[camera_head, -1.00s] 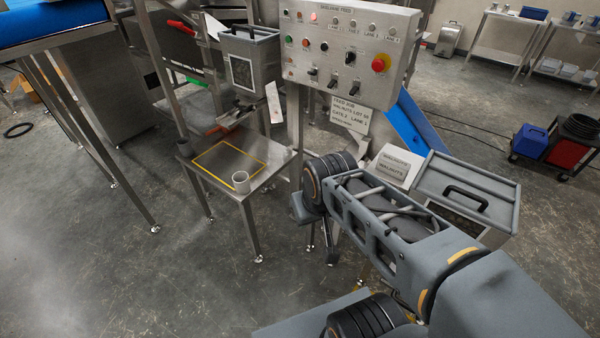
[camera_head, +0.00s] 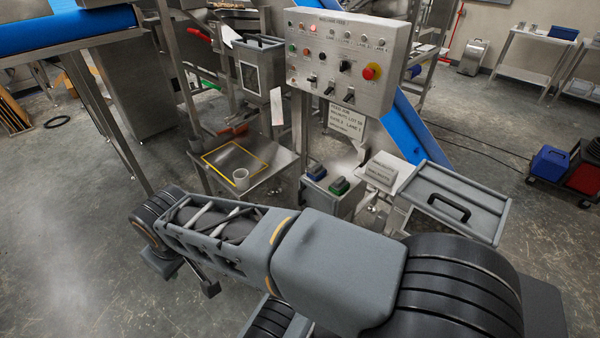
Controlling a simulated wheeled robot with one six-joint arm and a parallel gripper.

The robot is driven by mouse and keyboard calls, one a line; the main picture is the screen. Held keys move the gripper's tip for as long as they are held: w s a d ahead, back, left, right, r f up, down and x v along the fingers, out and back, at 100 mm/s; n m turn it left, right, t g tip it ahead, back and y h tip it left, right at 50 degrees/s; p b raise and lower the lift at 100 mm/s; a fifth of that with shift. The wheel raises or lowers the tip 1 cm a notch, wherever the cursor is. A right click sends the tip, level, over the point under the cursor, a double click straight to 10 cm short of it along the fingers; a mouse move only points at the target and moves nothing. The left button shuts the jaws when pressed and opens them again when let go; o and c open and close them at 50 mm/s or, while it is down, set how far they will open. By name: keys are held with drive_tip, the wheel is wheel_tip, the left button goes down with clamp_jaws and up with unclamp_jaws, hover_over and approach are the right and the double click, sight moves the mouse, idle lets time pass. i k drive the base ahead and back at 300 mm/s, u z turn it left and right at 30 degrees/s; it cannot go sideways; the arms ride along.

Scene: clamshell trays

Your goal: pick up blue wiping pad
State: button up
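A small blue block with a dark top (camera_head: 315,171), which looks like the blue wiping pad, sits on a grey stand below the control panel. A similar green block (camera_head: 339,186) sits beside it on the right. My arm stretches across the front of the view toward the left, nearer the camera than the pads. Small dark parts at its far end, perhaps my gripper (camera_head: 208,288), hang low and are mostly hidden behind the arm. They are well to the left of the blue pad and apart from it. Fingers cannot be made out.
A metal table (camera_head: 222,182) with a yellow outline and a white cup (camera_head: 241,179) stands left of the pads. A control panel (camera_head: 340,62) rises behind them. Floor at lower left is clear.

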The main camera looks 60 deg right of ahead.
sight(318, 171)
drive_tip(key=u, duration=0.05)
drive_tip(key=i, duration=1.95)
drive_tip(key=z, duration=3)
drive_tip(key=i, duration=0.5)
drive_tip(key=z, duration=0.05)
